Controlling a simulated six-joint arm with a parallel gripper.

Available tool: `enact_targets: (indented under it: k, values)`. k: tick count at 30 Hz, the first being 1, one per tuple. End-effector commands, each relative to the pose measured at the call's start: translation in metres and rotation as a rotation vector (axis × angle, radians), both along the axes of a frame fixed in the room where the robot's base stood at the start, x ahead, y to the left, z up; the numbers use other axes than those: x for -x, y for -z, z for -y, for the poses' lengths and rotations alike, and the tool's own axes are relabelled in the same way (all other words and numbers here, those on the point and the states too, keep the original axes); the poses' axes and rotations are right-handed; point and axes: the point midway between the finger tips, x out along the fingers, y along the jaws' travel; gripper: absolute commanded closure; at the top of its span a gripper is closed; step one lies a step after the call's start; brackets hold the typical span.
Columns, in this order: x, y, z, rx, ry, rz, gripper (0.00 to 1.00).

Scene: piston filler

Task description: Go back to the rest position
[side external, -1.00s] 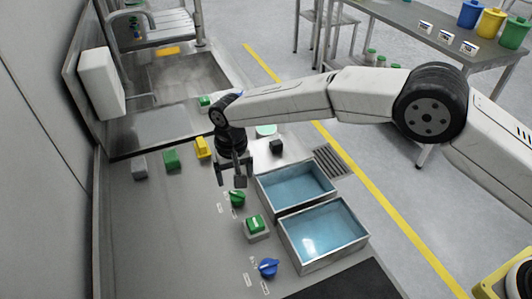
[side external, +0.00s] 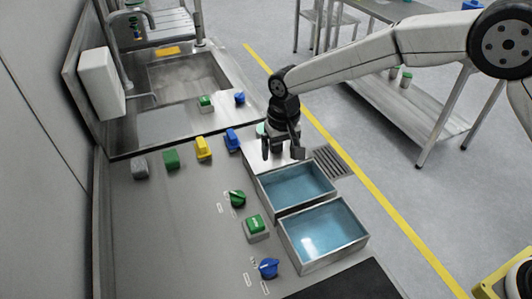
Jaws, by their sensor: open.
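My gripper (side external: 283,153) hangs from my white arm at the upper right of the bench, pointing down. Its jaws are apart and nothing shows between them. It is above the far edge of the nearer-to-sink metal tray, close to a small white plate area that it partly hides. My arm reaches in from the right edge of the picture.
Two trays with blue insides, an upper one (side external: 259,191) and a lower one (side external: 286,247), sit on the bench. Green knob (side external: 237,198), green button (side external: 255,223) and blue knob (side external: 268,268) lie left of them. Grey, green, yellow and blue blocks (side external: 232,139) line up toward the sink (side external: 185,78).

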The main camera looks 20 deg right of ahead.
Motion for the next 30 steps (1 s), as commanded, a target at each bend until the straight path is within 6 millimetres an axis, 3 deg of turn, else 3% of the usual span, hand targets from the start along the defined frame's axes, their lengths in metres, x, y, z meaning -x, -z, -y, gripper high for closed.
enact_targets:
  k: [3, 14, 21, 30]
  values:
    - [0.010, -0.011, 0.032, -0.004, 0.004, 0.017, 0.11]
    - [0.058, -0.031, 0.117, -0.006, 0.000, 0.070, 0.11]
    - [0.105, -0.038, 0.166, -0.001, -0.001, 0.108, 0.11]
    - [0.175, -0.037, 0.214, 0.015, -0.004, 0.151, 0.11]
